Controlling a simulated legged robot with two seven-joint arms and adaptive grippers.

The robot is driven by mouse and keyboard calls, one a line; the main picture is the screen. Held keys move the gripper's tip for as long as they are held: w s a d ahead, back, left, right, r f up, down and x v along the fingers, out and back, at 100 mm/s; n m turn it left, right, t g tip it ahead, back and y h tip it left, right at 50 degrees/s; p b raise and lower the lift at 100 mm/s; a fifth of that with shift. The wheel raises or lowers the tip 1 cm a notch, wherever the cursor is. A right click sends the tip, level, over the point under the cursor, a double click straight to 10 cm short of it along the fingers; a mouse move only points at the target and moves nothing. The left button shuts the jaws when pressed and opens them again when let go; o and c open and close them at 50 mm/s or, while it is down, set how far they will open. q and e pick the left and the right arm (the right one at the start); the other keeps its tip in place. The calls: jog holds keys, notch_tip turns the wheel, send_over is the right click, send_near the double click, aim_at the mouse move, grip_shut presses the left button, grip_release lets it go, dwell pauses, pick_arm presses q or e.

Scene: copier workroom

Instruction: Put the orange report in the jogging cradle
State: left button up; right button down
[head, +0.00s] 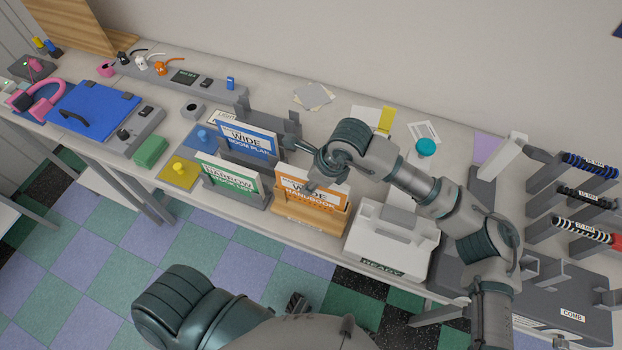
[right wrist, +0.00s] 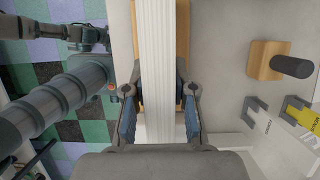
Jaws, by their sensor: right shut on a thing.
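The orange report (head: 312,192), labelled WIDE HANDBOOK, stands upright in or just above a wooden stand (head: 308,219) in the head view. My right gripper (head: 316,172) is at its top edge. In the right wrist view the gripper's two fingers (right wrist: 160,112) press on both sides of its white page block (right wrist: 158,55). To the right in the head view is a white open-topped unit (head: 385,240) marked READY, probably the jogging cradle. My left gripper (head: 297,302) hangs small and dark over the floor, away from the bench; its jaws are unclear.
A green report (head: 228,177) and a blue report (head: 248,139) stand in grey holders to the left. Binding combs (head: 590,165) hang on a rack at right. Loose sheets (head: 313,96) and a teal-topped item (head: 426,147) lie behind. My right arm passes above the white unit.

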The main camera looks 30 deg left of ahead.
jog(key=shift+f+b, duration=0.8)
jog(key=shift+f, duration=0.4)
jog(key=c, duration=0.9)
grip_release()
jog(key=shift+o, duration=0.2)
jog(key=shift+v, duration=3.9)
